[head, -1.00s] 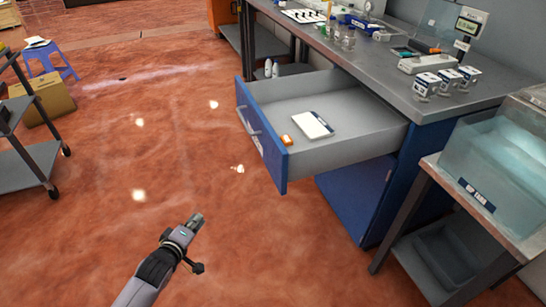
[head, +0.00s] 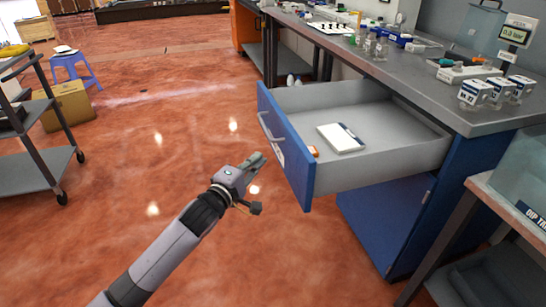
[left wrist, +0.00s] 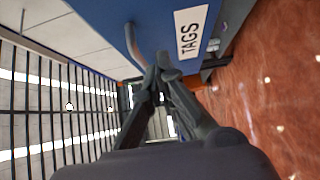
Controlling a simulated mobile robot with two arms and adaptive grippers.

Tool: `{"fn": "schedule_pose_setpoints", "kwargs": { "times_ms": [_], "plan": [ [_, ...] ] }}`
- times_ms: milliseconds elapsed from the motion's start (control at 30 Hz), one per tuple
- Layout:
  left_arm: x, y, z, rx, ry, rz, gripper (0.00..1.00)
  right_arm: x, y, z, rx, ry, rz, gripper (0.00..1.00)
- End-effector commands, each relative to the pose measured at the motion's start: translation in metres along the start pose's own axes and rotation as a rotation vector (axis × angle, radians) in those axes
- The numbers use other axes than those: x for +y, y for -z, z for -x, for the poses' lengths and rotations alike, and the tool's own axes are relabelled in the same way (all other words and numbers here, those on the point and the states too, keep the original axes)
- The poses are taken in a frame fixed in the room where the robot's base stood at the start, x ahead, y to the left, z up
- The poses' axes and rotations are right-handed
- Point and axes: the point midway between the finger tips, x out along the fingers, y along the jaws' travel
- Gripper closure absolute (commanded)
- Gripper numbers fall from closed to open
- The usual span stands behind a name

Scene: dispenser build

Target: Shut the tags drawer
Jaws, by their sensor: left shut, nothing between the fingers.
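The tags drawer (head: 378,172) is pulled far out of the blue-and-grey bench in the head view. A white pad with a dark edge (head: 340,137) and a small orange item (head: 313,151) lie inside it. Its blue front (head: 290,150) has a grey bar handle (head: 268,128). In the left wrist view the front (left wrist: 110,18) carries a white label reading TAGS (left wrist: 188,32), and the handle (left wrist: 133,45) shows beside the fingers. My left gripper (head: 257,160) is shut and empty, just outside the drawer front; contact cannot be told. My right gripper is out of view.
The bench top (head: 440,95) holds bottles, labelled boxes and a scale. A side table with a clear tank (head: 520,180) is at right, a grey cart (head: 35,170) at left. The floor between is clear.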

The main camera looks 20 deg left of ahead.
Motion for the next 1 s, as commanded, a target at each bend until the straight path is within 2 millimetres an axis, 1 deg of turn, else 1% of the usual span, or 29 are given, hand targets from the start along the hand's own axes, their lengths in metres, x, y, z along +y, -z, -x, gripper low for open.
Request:
{"fn": "schedule_pose_setpoints", "kwargs": {
  "times_ms": [33, 100, 200, 300, 500, 867, 1000],
  "plan": [
    [0.000, 0.000, -0.011, 0.000, -0.002, -0.002, 1.00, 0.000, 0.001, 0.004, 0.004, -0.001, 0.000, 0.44],
    [0.000, 0.000, -0.022, 0.001, -0.002, -0.004, 1.00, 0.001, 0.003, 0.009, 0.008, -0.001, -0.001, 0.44],
    [-0.001, -0.015, -0.033, -0.001, -0.001, 0.001, 1.00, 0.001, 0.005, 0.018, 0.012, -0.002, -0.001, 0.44],
    [-0.001, -0.022, -0.040, -0.001, 0.000, -0.001, 1.00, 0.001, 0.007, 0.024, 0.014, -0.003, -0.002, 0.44],
    [-0.001, -0.028, -0.046, 0.000, 0.001, -0.001, 1.00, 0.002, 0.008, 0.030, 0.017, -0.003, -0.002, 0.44],
    [-0.001, -0.028, -0.047, 0.000, 0.001, 0.000, 1.00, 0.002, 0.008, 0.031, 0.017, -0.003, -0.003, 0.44],
    [0.000, -0.027, -0.050, 0.000, 0.001, 0.002, 1.00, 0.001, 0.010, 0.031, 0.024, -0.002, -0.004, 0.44]
  ]
}}
